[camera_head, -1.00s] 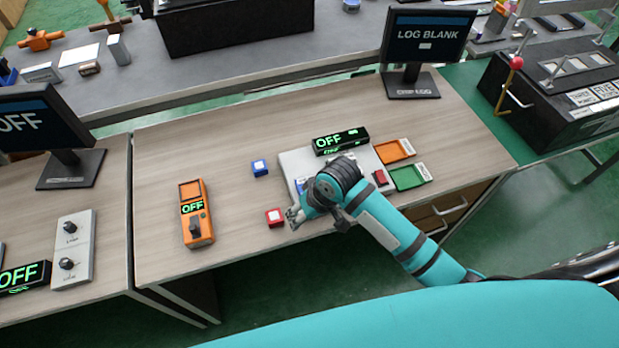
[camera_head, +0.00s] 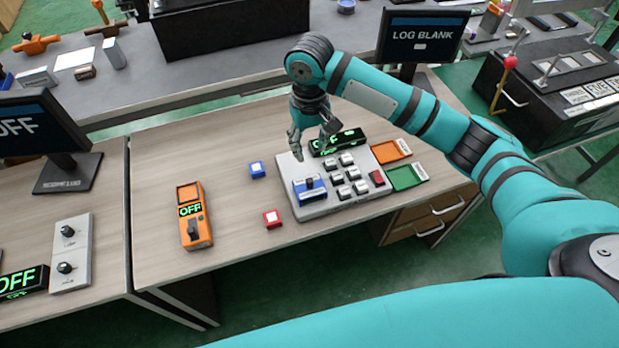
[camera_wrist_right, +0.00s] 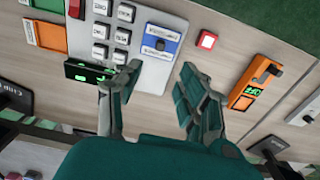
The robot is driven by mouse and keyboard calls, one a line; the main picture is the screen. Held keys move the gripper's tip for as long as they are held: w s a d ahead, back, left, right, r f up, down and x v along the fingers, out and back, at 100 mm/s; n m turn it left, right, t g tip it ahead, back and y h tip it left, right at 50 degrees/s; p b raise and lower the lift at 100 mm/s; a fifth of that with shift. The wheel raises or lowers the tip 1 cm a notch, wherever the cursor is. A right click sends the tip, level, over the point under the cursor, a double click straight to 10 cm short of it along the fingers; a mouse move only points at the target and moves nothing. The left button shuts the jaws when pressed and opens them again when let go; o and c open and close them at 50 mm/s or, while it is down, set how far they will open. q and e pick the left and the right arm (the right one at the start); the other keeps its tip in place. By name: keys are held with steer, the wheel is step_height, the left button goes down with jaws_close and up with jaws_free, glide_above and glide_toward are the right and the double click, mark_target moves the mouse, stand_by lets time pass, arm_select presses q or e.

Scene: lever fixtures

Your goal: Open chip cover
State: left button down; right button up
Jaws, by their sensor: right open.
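A grey panel (camera_head: 322,207) on the wooden table carries a blue block (camera_head: 309,195) with a pale label and a black knob, at its left front. It looks like the chip cover, but I cannot read its label; it appears closed. In the right wrist view the blue block (camera_wrist_right: 151,58) lies beyond the fingertips. My right gripper (camera_head: 311,147) is open and empty, pointing down above the panel's back left, behind the blue block and apart from it. It also shows in the right wrist view (camera_wrist_right: 157,80). My left gripper is not in view.
The panel has several white keys (camera_head: 345,193), a red button (camera_head: 377,178) and a black OFF display (camera_head: 350,139) behind. Orange (camera_head: 391,151) and green (camera_head: 405,177) trays lie right. Blue (camera_head: 257,169) and red (camera_head: 272,218) cubes and an orange device (camera_head: 194,222) lie left.

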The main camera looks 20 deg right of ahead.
mark_target(310, 180)
step_height(310, 180, down, 14)
steer(key=shift+f+p, duration=0.1)
steer(key=shift+p, duration=0.5)
jaws_close()
